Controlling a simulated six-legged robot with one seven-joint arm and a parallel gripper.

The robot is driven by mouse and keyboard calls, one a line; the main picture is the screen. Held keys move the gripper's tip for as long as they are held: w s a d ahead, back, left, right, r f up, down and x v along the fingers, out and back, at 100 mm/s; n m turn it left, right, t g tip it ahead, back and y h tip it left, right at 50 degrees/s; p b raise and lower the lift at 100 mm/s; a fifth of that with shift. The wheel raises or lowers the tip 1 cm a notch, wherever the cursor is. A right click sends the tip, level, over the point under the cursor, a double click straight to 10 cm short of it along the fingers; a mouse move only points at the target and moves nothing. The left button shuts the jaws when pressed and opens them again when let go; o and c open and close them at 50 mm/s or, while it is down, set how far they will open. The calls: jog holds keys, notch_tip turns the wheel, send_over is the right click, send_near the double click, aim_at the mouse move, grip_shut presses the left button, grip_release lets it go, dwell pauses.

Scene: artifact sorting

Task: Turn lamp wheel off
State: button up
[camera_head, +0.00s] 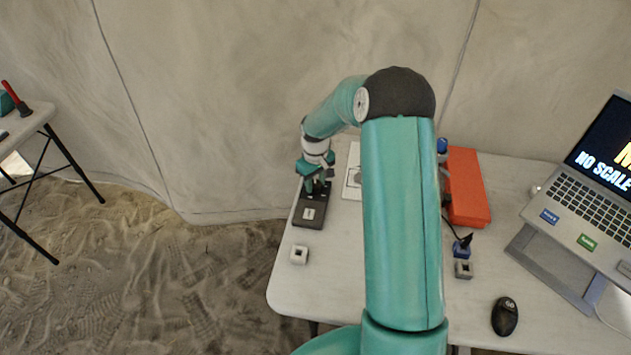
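A dark grey box (308,212) with a small pale label stands at the left end of the white table. My gripper (319,187) points down at the back part of this box, touching it or just above it. The fingers are small and dark here, and I cannot tell whether they are open or closed on something. No lamp wheel can be made out; the gripper covers the back of the box.
The white table (335,262) carries a small pale square block (299,255), a paper sheet (352,180), an orange-red case (467,187), a small grey block (463,269), a black mouse (505,317) and a laptop (590,215). My arm hides the table's middle. Another table (27,122) stands left.

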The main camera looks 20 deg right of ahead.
aim_at(316, 184)
jog(key=o, duration=0.4)
jog(key=shift+r, duration=0.1)
notch_tip(316, 184, up, 14)
jog(key=shift+f, duration=0.15)
jog(key=shift+s, duration=0.1)
dwell(0.6)
